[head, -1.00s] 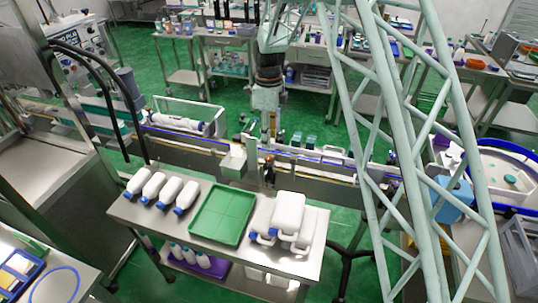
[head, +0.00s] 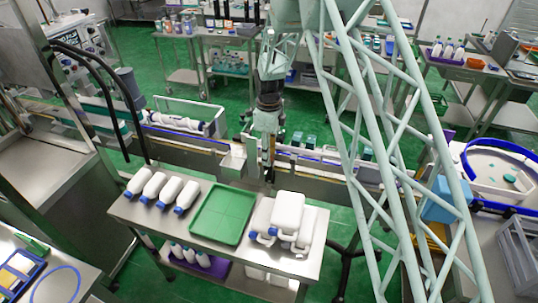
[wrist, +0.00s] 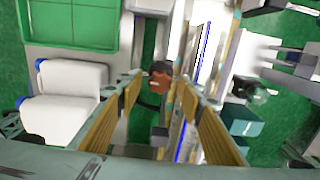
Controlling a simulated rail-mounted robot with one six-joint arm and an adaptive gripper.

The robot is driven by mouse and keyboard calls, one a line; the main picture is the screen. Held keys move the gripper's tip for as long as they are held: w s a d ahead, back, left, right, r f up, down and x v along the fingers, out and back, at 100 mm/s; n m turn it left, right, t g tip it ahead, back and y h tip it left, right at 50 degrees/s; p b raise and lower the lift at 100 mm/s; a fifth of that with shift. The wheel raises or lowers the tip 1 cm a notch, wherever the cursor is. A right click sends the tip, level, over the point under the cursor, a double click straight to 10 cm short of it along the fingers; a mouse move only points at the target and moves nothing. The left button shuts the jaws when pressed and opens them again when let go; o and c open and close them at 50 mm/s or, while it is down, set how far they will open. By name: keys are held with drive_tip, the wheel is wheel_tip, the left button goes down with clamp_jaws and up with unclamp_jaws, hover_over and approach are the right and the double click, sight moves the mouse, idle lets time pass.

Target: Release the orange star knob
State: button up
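The orange star knob (wrist: 160,80) shows in the wrist view, beyond and between the two fingertips, on top of a dark post beside the conveyor rail. My gripper (wrist: 160,84) has its yellow-padded fingers spread, with a visible gap between the knob and each finger. I cannot tell whether the tips are level with the knob or short of it. In the head view my gripper (head: 268,158) points down at the near side of the conveyor, and the knob is hidden there.
A steel table holds a green tray (head: 222,215) and white bottles (head: 288,212) close to the near side. The conveyor (head: 330,170) with blue-edged rails runs left to right by my gripper. Teal blocks (wrist: 243,121) stand right in the wrist view.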

drive_tip(key=shift+c, duration=0.5)
drive_tip(key=c, duration=0.7)
drive_tip(key=shift+c, duration=0.2)
